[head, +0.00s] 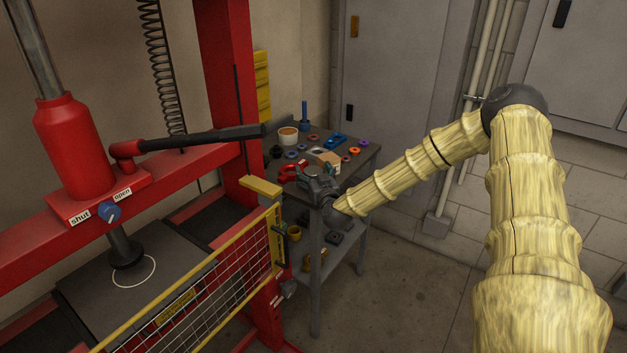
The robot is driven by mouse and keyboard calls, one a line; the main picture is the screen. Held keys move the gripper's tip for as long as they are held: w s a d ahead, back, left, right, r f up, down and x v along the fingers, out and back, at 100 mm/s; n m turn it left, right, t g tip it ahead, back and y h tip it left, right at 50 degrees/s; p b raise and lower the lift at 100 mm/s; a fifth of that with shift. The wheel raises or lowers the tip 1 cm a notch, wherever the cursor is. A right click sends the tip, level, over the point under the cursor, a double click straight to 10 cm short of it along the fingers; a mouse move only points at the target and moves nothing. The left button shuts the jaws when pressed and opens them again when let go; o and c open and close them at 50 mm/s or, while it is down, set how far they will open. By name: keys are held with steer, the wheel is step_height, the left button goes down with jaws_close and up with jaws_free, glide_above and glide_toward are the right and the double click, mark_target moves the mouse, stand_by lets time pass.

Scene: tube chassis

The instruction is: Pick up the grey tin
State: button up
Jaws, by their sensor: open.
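My gripper (306,174) is at the end of my bamboo-patterned arm, over the near-left part of a small grey table (366,161). It is open, but its fingers are small and dark here. I cannot clearly pick out a grey tin; the gripper hides part of the tabletop. A pale round container with a brown top (288,135) stands at the table's back left, beyond the gripper. A red object (289,172) lies just left of the gripper, and a beige block (327,158) lies just behind it. I cannot tell whether the gripper touches either.
Several small coloured rings, a blue block (333,142) and a blue upright post (304,116) are on the table. A red press (226,80) with a yellow mesh guard (205,292) stands close on the left. A lower shelf holds small items. Floor at right is clear.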

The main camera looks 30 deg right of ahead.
steer(key=c, duration=1.1)
steer(key=shift+c, duration=0.9)
steer(key=shift+r, duration=0.2)
